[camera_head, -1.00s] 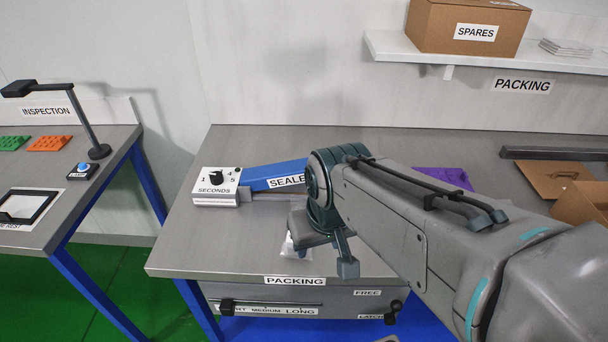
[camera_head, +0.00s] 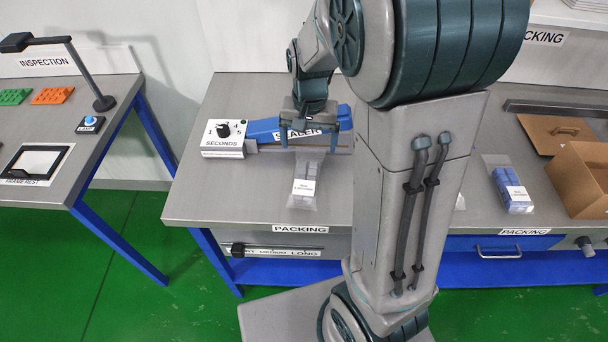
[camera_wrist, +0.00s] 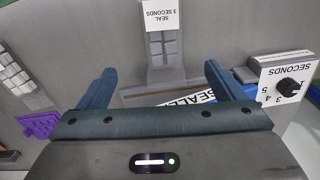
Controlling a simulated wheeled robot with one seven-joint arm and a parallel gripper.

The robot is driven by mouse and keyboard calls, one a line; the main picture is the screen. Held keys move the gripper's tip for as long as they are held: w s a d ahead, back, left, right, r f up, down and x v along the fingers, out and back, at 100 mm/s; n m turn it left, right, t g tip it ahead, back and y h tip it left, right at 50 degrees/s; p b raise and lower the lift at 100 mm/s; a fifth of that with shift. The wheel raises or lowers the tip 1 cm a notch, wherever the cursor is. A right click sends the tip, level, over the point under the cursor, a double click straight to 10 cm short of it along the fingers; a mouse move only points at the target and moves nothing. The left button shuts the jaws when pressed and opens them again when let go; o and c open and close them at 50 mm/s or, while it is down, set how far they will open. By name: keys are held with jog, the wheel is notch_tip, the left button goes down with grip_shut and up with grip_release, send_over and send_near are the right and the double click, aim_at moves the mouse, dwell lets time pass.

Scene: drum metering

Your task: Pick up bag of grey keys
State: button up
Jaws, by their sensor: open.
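A clear bag of grey keys (camera_head: 304,188) lies on the packing bench in front of the sealer, with a white label on it. In the wrist view the same bag (camera_wrist: 165,47) is top centre, its label reading "SEAL 3 SECONDS". My gripper (camera_head: 309,140) is open and empty above the bag's far end, close to the sealer (camera_head: 262,130). In the wrist view my gripper's (camera_wrist: 158,70) two blue fingers stand apart on either side of the bag's line. Whether the fingers touch the bag's film cannot be told.
A bag of blue keys (camera_head: 510,190) and an open cardboard box (camera_head: 582,180) are at the right. The wrist view shows a bag of pale keys (camera_wrist: 14,75) and a purple item (camera_wrist: 40,124). My arm hides the bench's middle.

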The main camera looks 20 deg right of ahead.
send_over(305, 177)
jog(key=d, duration=0.1)
jog(key=f, duration=0.8)
jog(key=shift+w, duration=0.2)
jog(key=f, duration=0.2)
jog(key=a+f+p, duration=0.1)
jog(key=f, duration=0.1)
jog(key=shift+s, duration=0.3)
jog(key=shift+f, duration=0.65)
jog(key=shift+c, duration=0.3)
jog(key=c, duration=1.1)
jog(key=shift+d, duration=0.1)
jog(key=shift+c, duration=0.2)
jog(key=shift+w+r, duration=0.1)
jog(key=shift+r, duration=0.1)
